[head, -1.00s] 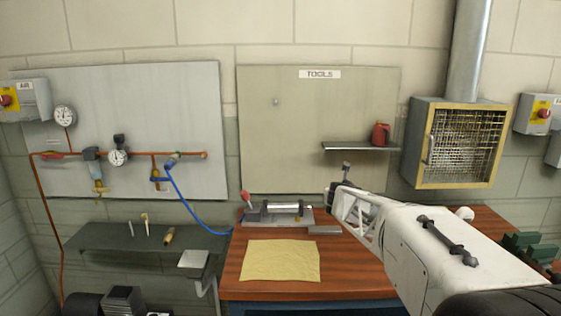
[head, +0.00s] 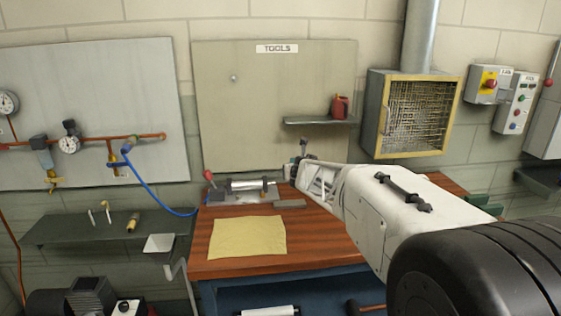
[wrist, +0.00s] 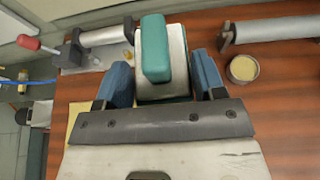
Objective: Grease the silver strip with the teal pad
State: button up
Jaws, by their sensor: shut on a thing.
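The teal pad (wrist: 155,48), a block with a teal grip, pale body and teal lower edge, is held between the blue fingers of my gripper (wrist: 163,75) in the wrist view. In the head view my gripper (head: 298,168) is just right of the clamp fixture on the bench; the pad cannot be made out there. A silver bar, the likely silver strip (head: 245,184), lies across the fixture; it also shows in the wrist view (wrist: 105,36), left of the pad. The pad hides part of the area behind it. I cannot tell whether it touches anything.
A small round tin with yellowish contents (wrist: 243,68) stands right of the pad, by a grey bar (wrist: 275,30). A red-knobbed lever (head: 208,177) stands at the fixture's left. A yellow cloth (head: 247,237) lies flat on the wooden bench (head: 310,255).

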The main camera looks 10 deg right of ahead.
jog(key=shift+w+a+f+n+y, duration=0.45)
jog(key=shift+w+a+n+y, duration=0.25)
jog(key=shift+w+n+y, duration=0.15)
jog(key=shift+w+a+f+n+g+y, duration=0.2)
jog(key=shift+w+a+f+n+y, duration=0.2)
jog(key=shift+n+y, duration=0.25)
jog(key=shift+w+a+f+n+g+y, duration=0.2)
jog(key=shift+w+a+f+n+y, duration=0.2)
jog(key=shift+y, duration=0.3)
jog(key=w+a+f+n+g+y, duration=0.2)
jog(key=a+f+n+g+y, duration=0.1)
jog(key=f+n+y, duration=0.2)
jog(key=shift+a+f, duration=0.15)
jog(key=shift+f, duration=0.05)
jog(key=shift+f, duration=0.1)
